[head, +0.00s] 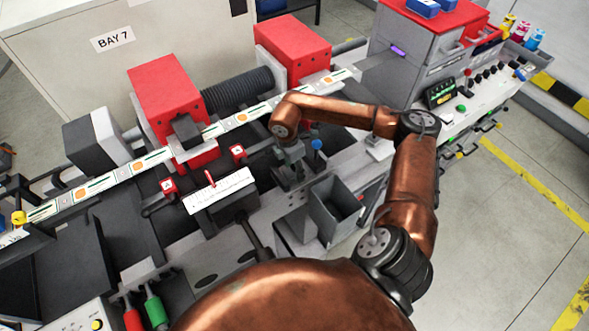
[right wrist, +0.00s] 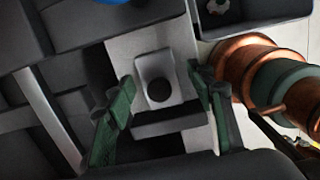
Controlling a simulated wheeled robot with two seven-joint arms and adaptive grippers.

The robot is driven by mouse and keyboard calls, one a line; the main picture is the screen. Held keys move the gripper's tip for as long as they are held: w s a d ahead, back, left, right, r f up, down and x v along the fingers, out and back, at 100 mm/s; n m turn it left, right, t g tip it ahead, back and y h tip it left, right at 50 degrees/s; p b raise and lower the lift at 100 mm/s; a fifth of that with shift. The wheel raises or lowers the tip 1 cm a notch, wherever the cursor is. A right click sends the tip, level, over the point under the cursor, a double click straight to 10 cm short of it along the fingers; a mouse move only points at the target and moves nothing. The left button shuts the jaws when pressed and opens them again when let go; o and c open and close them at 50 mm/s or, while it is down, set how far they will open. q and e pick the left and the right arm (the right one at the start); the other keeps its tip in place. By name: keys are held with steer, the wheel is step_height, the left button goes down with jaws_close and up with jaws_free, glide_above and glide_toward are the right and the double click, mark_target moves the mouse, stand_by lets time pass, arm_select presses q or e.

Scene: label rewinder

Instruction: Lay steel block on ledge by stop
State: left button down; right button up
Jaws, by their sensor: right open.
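My right gripper (head: 290,172) points down over the machine bed, just left of a blue-knobbed post (head: 316,146). In the right wrist view its green-lined fingers (right wrist: 162,88) stand apart. Between them is a light grey piece (right wrist: 145,68) with a dark round spot and a darker front edge; both fingers look clear of it. I cannot tell whether this is the steel block or a fixture. A dark grey block (head: 187,131) shows at the front of the left red housing. I cannot clearly tell the ledge and stop apart from the machine parts. My left gripper is not in view.
A label strip (head: 150,160) runs diagonally past two red housings (head: 165,88). An open grey bin (head: 336,207) stands close right of my right gripper. A white scale plate (head: 220,190) lies to its left. Red and green handles (head: 153,308) stand at lower left.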

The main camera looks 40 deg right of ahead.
mark_target(291, 173)
step_height(291, 173, up, 12)
steer(key=a+b, duration=0.1)
steer(key=shift+a+f, duration=0.2)
steer(key=shift+f, duration=0.05)
steer(key=shift+w, duration=0.1)
